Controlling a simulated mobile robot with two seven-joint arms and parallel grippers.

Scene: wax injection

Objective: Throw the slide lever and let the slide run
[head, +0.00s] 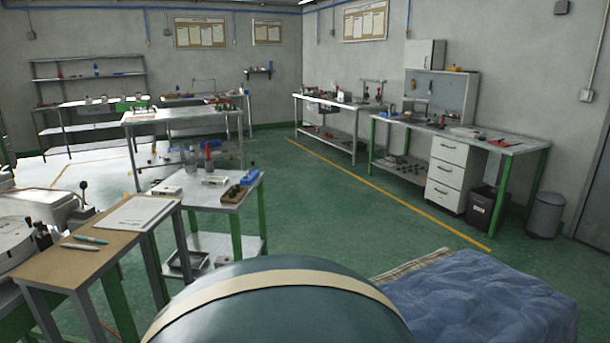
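A lever with a dark knob (83,187) stands upright at the left edge, beside a pale machine (40,206). I cannot tell for sure that it is the slide lever. A round light-grey machine part (14,240) is cut off by the left edge, and no slide can be made out clearly. Neither of my grippers is in view.
A brown-topped stand (60,262) holds a clipboard (130,214) and pens. Beyond it is a green-legged cart (208,205). A rounded teal shape with a tan band (280,310) and a blue-wrapped stack (480,295) fill the front. The green floor (340,215) is clear mid-room.

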